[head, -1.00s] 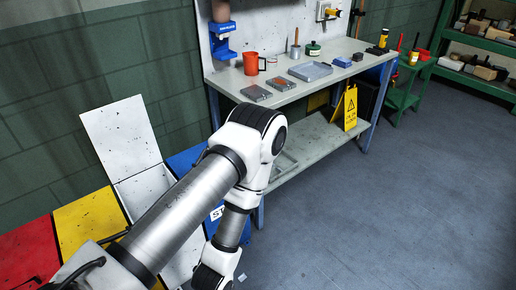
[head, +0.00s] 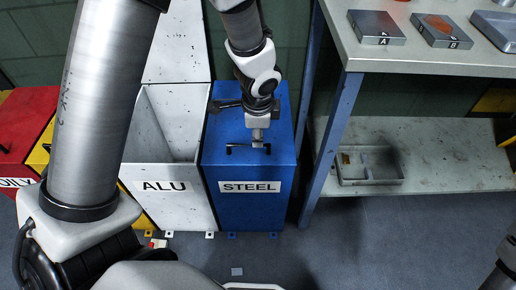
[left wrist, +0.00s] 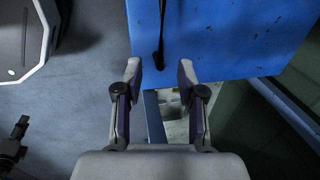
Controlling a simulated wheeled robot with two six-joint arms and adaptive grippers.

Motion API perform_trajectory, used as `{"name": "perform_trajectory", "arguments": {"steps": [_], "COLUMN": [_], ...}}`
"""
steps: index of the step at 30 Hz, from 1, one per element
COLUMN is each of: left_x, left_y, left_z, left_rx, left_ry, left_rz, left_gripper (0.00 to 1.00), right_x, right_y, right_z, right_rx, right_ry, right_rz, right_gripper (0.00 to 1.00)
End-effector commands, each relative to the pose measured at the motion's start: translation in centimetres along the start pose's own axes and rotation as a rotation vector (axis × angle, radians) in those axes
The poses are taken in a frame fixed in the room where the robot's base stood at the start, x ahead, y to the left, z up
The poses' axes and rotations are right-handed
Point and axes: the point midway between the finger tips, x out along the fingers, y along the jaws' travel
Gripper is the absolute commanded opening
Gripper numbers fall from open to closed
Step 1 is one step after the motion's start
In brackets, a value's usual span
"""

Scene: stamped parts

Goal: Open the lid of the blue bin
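The blue bin (head: 240,208), labelled STEEL, stands at the middle of the head view between the white ALU bin and the workbench. Its blue lid (head: 222,133) is down, with a black bar handle (head: 236,149) near the front edge. My left gripper (head: 258,143) is right above the handle, pointing down. In the left wrist view its fingers (left wrist: 160,70) are apart, and the end of the black handle (left wrist: 160,35) shows over the blue lid (left wrist: 215,35) between the fingertips. I cannot tell whether they touch it. My right gripper is not recognisable in any view.
The white ALU bin (head: 168,207) on the left has its lid (head: 177,45) raised. Yellow and red (head: 25,120) bins stand further left. The grey workbench (head: 425,62) is close on the right, with a tray (head: 370,181) on its lower shelf.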

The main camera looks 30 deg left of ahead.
Motion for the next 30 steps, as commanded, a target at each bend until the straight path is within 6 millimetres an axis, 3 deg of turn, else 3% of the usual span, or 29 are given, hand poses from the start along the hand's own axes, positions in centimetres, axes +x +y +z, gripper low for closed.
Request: {"name": "perform_trajectory", "arguments": {"steps": [1,6,16,19,20,30], "left_x": [2.0,4.7,5.0,5.0,5.0,4.5], "left_y": [0.2,0.2,0.1,0.1,0.1,0.1], "left_z": [0.0,0.0,0.0,0.0,0.0,0.1], "left_rx": [-0.002,-0.003,-0.004,-0.004,-0.004,-0.005], "left_ry": [0.0,0.001,0.001,0.001,0.001,0.001], "left_rz": [0.003,0.002,0.002,0.002,0.002,0.009], "left_gripper": [0.39,0.39,0.39,0.04,0.0,0.0], "right_x": [1.7,3.5,3.6,3.6,3.6,3.0], "right_y": [0.0,0.0,0.0,0.0,0.0,0.0], "right_z": [0.1,0.2,0.1,0.1,0.1,0.1], "right_rx": [0.0,0.0,0.0,0.0,0.0,0.0], "right_ry": [-0.002,-0.004,-0.002,-0.002,-0.002,-0.002], "right_rz": [0.0,0.0,0.0,0.0,0.0,0.0], "right_gripper": [0.4,0.4,0.4,0.4,0.4,0.4]}}
